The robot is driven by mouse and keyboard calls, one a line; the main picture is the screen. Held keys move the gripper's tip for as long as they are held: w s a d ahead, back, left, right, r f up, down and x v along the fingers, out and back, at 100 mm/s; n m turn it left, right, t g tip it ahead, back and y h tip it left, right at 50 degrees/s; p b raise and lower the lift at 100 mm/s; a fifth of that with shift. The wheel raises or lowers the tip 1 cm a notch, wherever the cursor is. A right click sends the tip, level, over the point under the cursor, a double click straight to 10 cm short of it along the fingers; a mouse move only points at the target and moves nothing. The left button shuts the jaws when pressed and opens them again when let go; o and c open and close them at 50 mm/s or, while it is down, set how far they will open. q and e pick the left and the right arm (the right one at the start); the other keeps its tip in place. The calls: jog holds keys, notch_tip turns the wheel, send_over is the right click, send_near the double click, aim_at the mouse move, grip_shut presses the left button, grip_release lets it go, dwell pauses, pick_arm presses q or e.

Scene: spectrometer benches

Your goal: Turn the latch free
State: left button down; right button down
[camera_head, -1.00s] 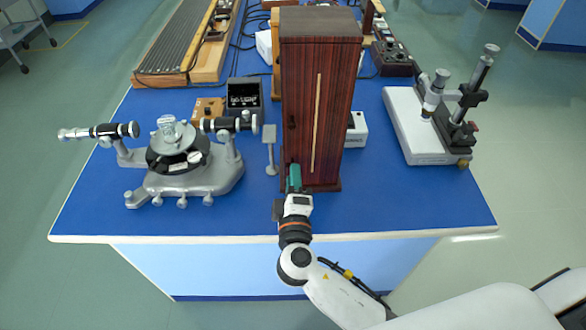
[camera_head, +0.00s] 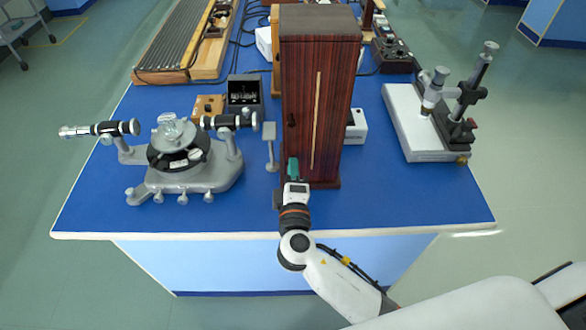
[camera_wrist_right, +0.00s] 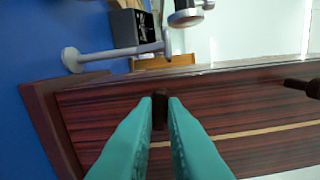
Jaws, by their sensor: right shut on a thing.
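A tall wooden cabinet (camera_head: 331,110) with dark red grain stands near the front edge of the blue bench. My right gripper (camera_head: 293,168), with teal fingers, is at the lower left of its front face. In the right wrist view the fingers (camera_wrist_right: 160,100) are shut on a small dark latch (camera_wrist_right: 160,112) on the cabinet face. Most of the latch is hidden between the fingertips. A second dark knob (camera_wrist_right: 305,86) sits farther along the face and also shows higher up in the head view (camera_head: 291,120). My left gripper is not in view.
A grey spectrometer (camera_head: 185,165) stands left of the cabinet, with a small grey stand (camera_head: 270,150) close beside the gripper. A microscope on a white base (camera_head: 410,140) stands at the right. The bench front between cabinet and microscope is clear.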

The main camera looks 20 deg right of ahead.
jog(key=shift+n, duration=0.8)
jog(key=c, duration=1.5)
grip_release()
jog(key=shift+s, duration=0.1)
jog(key=b+v, duration=0.3)
jog(key=v, duration=0.9)
